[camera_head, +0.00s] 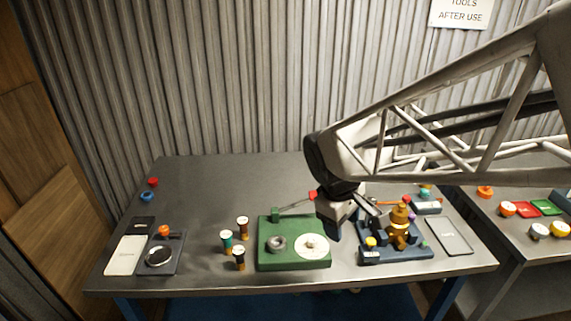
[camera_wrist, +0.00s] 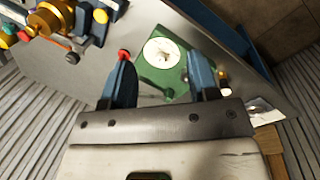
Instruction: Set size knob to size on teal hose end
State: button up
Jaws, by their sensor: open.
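A green unit (camera_head: 265,262) stands at the front middle of the table. It carries a white dial (camera_head: 312,254) with a pale knob (camera_head: 310,242) at its centre, and a grey ring to the left. In the wrist view the dial (camera_wrist: 153,58) shows beyond the fingers; its markings are too small to read. The teal hose end (camera_head: 227,240) stands upright left of the unit, among two other hose ends, its white top marking unreadable. My gripper (camera_head: 335,230) is open and empty, above and right of the dial; the wrist view also shows my gripper (camera_wrist: 160,60).
A red-tipped lever (camera_head: 312,195) rises behind the green unit, close to my gripper; its red tip shows beside one finger. A blue fixture with a brass fitting (camera_head: 399,225) stands close on the right. A dark tray with a round gauge (camera_head: 159,256) lies left. The table's back left is mostly clear.

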aim_at(311, 239)
jog(key=w+a+f+n+h, duration=0.1)
jog(key=w+a+f+n, duration=0.2)
jog(key=w+f+n, duration=0.1)
jog(key=w+a+f+n+g+h, duration=0.1)
jog(key=w+a+f+n, duration=0.3)
jog(key=w, duration=0.4)
jog(key=shift+w+f+n, duration=0.35)
jog(key=shift+f+n, duration=0.15)
jog(key=shift+f, duration=0.4)
jog(key=shift+f, duration=0.15)
jog(key=shift+x, duration=3.8)
jog(key=shift+d, duration=0.1)
jog(key=shift+c, duration=0.2)
jog(key=c, duration=0.9)
